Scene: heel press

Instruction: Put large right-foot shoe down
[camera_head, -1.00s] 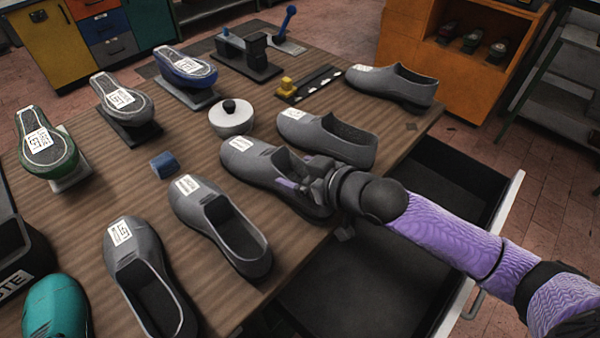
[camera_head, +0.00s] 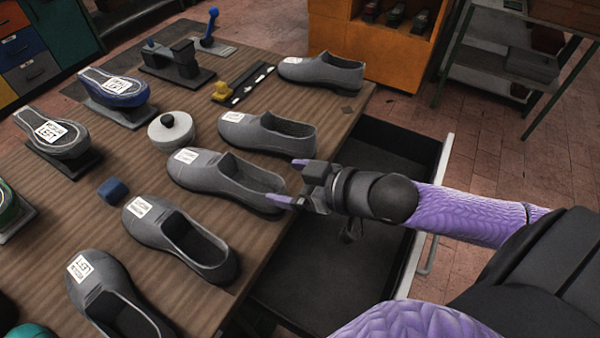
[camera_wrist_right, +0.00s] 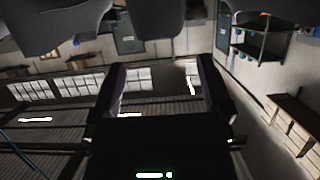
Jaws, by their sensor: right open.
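A grey shoe (camera_head: 222,180) with a white label stands upright on the wooden table, its heel toward the right edge; the label is too small to read. My right gripper (camera_head: 290,181) is open just right of that shoe's heel, fingers pointing at it. The lower fingertip overlaps the heel in the picture; I cannot tell whether it touches. Nothing is between the fingers. In the right wrist view the fingers (camera_wrist_right: 160,88) stand apart, with dark grey shapes at the top edge that I cannot identify surely. My left gripper is not in view.
Grey shoes stand on both sides, one behind (camera_head: 268,134) and one in front (camera_head: 180,238). A white round pot (camera_head: 165,136) and a blue block (camera_head: 113,190) lie left. An open drawer (camera_head: 350,255) is below my right gripper. An orange cabinet (camera_head: 335,45) stands behind.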

